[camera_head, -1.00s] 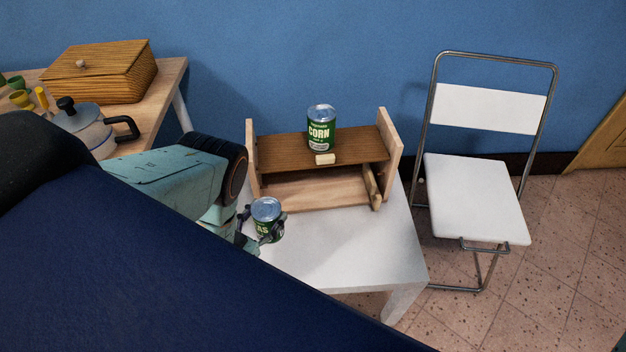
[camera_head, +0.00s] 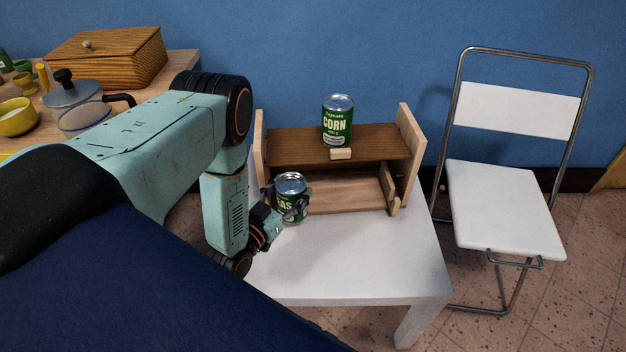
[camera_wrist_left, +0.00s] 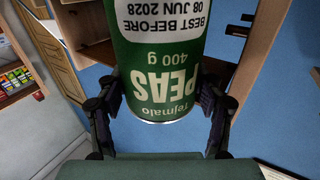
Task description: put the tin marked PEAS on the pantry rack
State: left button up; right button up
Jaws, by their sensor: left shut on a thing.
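The green PEAS tin (camera_head: 291,205) is held upright by my left gripper (camera_head: 288,202), in front of the left part of the rack. In the left wrist view the PEAS tin (camera_wrist_left: 160,75) appears upside down between the two fingers of my left gripper (camera_wrist_left: 160,105), which are shut on its sides. The wooden pantry rack (camera_head: 375,145) stands on a white table, with a dark upper shelf and a lighter lower level. A CORN tin (camera_head: 337,122) stands on the upper shelf behind a small pale block. My right gripper is not in view.
The white table (camera_head: 370,260) is clear in front of the rack. A white folding chair (camera_head: 505,205) stands to the right.

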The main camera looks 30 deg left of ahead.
aim_at(283, 209)
pick_arm(q)
jog(key=shift+w+a+f+b, duration=0.1)
jog(key=shift+w+f+b, duration=0.65)
jog(key=shift+w, duration=1)
jog(key=shift+w+d+f+b, duration=0.1)
jog(key=shift+w+f+b, duration=0.3)
jog(key=shift+w+b, duration=1.05)
jog(key=shift+w+a+f+b, duration=0.1)
jog(key=shift+w+f+b, duration=0.45)
jog(key=shift+w, duration=1.55)
jog(key=shift+f, duration=0.15)
jog(key=o, duration=1.5)
jog(key=s+p, duration=0.4)
jog(key=s, duration=0.7)
jog(key=shift+s, duration=0.15)
jog(key=shift+s+p, duration=0.3)
jog(key=shift+s, duration=0.1)
